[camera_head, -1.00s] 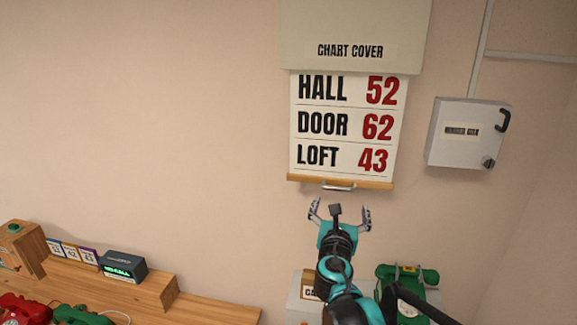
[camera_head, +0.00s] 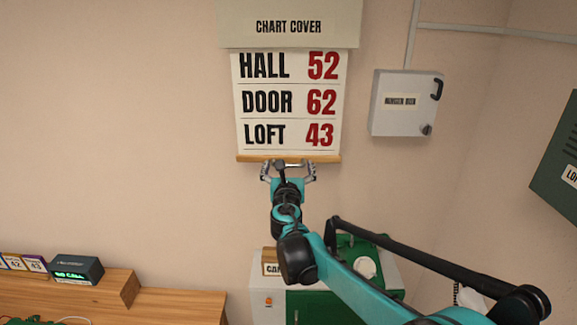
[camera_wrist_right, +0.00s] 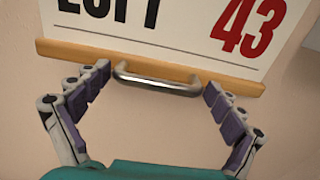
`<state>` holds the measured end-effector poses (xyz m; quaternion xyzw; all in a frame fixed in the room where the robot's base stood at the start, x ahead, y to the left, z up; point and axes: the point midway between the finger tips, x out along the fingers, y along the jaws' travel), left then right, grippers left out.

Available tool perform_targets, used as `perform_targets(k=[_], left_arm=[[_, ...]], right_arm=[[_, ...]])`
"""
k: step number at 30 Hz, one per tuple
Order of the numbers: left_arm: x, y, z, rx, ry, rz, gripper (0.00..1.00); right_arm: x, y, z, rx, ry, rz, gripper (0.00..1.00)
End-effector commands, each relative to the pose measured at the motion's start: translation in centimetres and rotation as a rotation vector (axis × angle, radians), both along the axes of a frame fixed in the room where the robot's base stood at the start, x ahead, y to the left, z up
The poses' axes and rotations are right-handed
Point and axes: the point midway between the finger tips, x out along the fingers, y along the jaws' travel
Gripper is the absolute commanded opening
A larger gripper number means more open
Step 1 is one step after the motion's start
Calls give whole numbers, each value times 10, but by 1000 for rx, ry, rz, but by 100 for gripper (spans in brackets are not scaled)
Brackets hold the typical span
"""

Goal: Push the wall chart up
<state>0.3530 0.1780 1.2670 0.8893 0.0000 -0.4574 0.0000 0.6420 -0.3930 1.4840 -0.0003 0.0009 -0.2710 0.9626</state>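The wall chart (camera_head: 290,103) hangs below the chart cover (camera_head: 290,27) and reads HALL 52, DOOR 62, LOFT 43. A wooden bar (camera_head: 326,159) runs along its bottom edge, with a metal handle that shows in the right wrist view (camera_wrist_right: 158,79). My right gripper (camera_head: 288,170) is just below the bar. In the wrist view its two fingers are spread wide, one on each side of the handle, with gaps between. It is open and holds nothing. My left gripper is not in view.
A grey box (camera_head: 407,103) is on the wall to the right. A green phone (camera_head: 362,262) stands on a cabinet (camera_head: 268,293) below, partly behind my arm. A wooden desk (camera_head: 180,308) with a small display (camera_head: 76,270) is at lower left. The wall left of the chart is bare.

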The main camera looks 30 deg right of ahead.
Motion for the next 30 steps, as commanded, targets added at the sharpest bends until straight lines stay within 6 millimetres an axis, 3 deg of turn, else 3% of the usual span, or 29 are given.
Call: perform_targets(k=[1,6,11,17,30], left_arm=[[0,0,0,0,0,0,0],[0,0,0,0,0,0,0],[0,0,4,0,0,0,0],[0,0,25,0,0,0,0],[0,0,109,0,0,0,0]], right_arm=[[0,0,0,0,0,0,77],[0,0,0,0,0,0,36],[0,0,5,0,0,0,36],[0,0,38,0,-1,-1,36],[0,-1,176,1,-3,-3,36]])
